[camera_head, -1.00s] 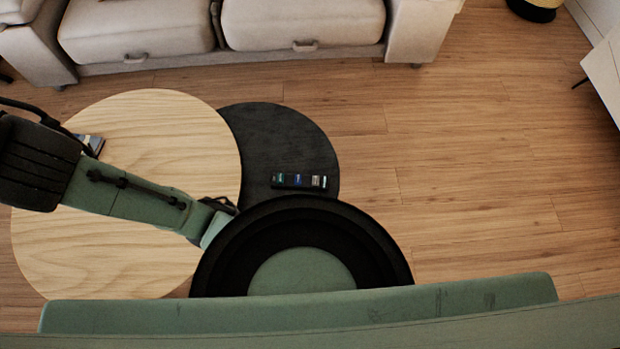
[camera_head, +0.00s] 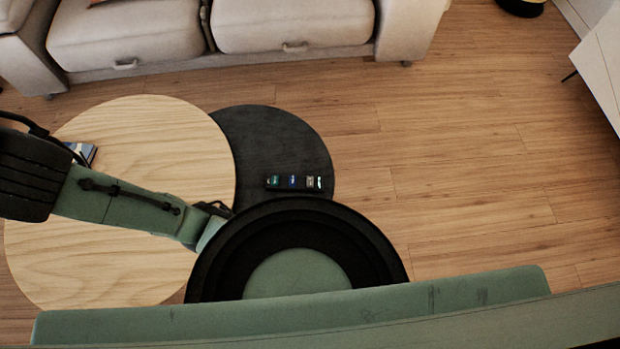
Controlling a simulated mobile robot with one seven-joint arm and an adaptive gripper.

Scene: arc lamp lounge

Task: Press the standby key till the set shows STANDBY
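A slim dark remote-like object (camera_head: 294,184) with several small coloured or pale patches lies on the dark round table (camera_head: 268,140), near its front edge. Its patches are too small to read. The rightmost one looks bright. No television screen or STANDBY text shows. My arm (camera_head: 135,208) reaches in from the left across the wooden table, and its far end goes out of sight behind my round black and green part. My gripper is not in view, so I cannot tell where it is relative to the remote-like object.
The pale round wooden table (camera_head: 150,130) adjoins the dark one at left, with a small book-like item (camera_head: 84,152) on it. A light sofa (camera_head: 215,35) stands behind. A white cabinet (camera_head: 600,70) is at far right. The wooden floor (camera_head: 450,160) between is clear.

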